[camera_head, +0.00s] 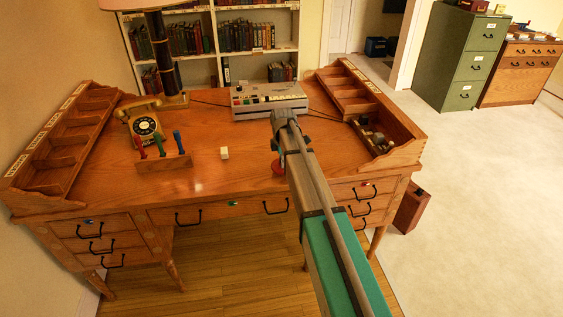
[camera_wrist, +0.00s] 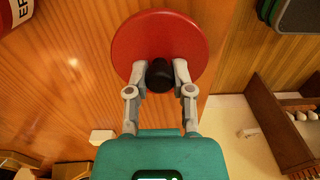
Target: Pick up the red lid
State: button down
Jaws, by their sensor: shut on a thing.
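The red lid (camera_wrist: 160,32) is a round disc with a black knob (camera_wrist: 160,76) in the wrist view. My gripper (camera_wrist: 163,70) has its two fingers closed around the knob, one on each side. In the head view, part of the red lid (camera_head: 277,169) shows below my gripper (camera_head: 279,155), over the right part of the wooden desk (camera_head: 205,190). My arm hides some of the lid there. I cannot tell whether the lid touches the desk or hangs just above it.
A white cube (camera_head: 224,153) lies left of my gripper. A grey device with coloured buttons (camera_head: 268,98) stands behind it. A gold telephone (camera_head: 142,122) and a stand with coloured handles (camera_head: 165,160) are farther left. Compartment racks (camera_head: 405,142) line the desk's sides.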

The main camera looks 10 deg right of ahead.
jog(key=s+d+r+p, duration=0.1)
jog(key=s+r+p, duration=0.8)
jog(key=s, duration=0.5)
jog(key=shift+d+r, duration=0.35)
jog(key=shift+r, duration=0.25)
jog(key=shift+s, duration=0.1)
